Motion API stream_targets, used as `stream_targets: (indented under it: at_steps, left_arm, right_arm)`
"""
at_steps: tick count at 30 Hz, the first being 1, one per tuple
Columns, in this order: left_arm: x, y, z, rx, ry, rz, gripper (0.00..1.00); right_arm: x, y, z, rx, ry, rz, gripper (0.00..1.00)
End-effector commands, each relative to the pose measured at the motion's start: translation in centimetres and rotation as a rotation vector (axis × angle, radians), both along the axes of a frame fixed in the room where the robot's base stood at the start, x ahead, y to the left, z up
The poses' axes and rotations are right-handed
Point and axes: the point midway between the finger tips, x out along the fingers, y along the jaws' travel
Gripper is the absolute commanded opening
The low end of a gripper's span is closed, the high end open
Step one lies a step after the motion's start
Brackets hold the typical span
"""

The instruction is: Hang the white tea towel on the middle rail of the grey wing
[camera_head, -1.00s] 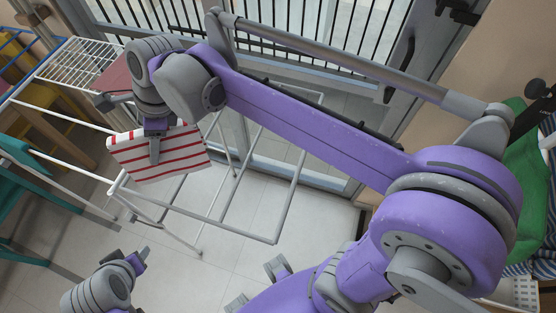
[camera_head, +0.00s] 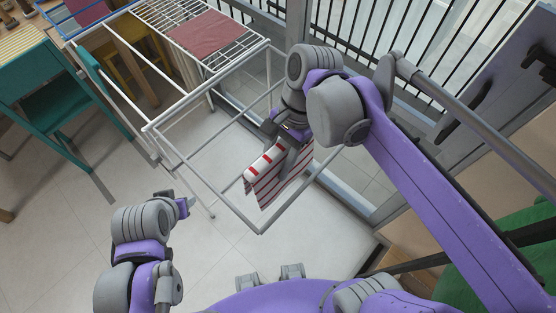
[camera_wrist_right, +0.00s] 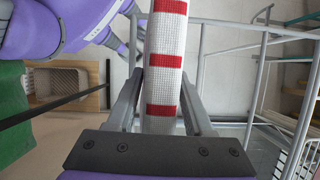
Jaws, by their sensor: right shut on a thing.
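The white tea towel with red stripes (camera_head: 266,184) hangs from my right gripper (camera_head: 290,137). In the right wrist view the towel (camera_wrist_right: 165,65) lies between the two fingers, which are shut on it. In the head view it appears over the outer part of the grey wing (camera_head: 240,213), near its far right end. Whether it touches a rail cannot be told. The wing's middle rail is not clearly told apart, as towel and gripper cover part of the wing. My left gripper (camera_head: 182,205) is at the lower left, apart from the wing; its jaw opening is unclear.
The drying rack's white wire top (camera_head: 180,25) carries a maroon cloth (camera_head: 208,38). A teal chair (camera_head: 50,85) stands at left and a glass door (camera_head: 470,50) with bars is behind at right. Floor tiles (camera_head: 60,250) are clear at lower left.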

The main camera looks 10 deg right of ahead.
Motion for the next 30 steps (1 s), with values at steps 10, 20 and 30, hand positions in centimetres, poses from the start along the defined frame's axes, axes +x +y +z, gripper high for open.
stream_targets:
  at_steps: [10,20,30]
  left_arm:
    - [-0.1,0.0,-0.2,0.000,0.001,0.000,0.50]
    - [-0.1,0.0,-0.3,0.000,0.002,0.000,0.50]
    - [-0.1,0.0,-0.3,0.000,0.002,0.000,0.50]
  right_arm:
    - [1.0,0.9,0.0,0.000,-0.001,0.031,0.00]
    - [3.2,2.4,0.0,-0.001,-0.001,0.030,0.00]
    - [5.4,4.1,0.0,0.000,-0.002,0.030,0.00]
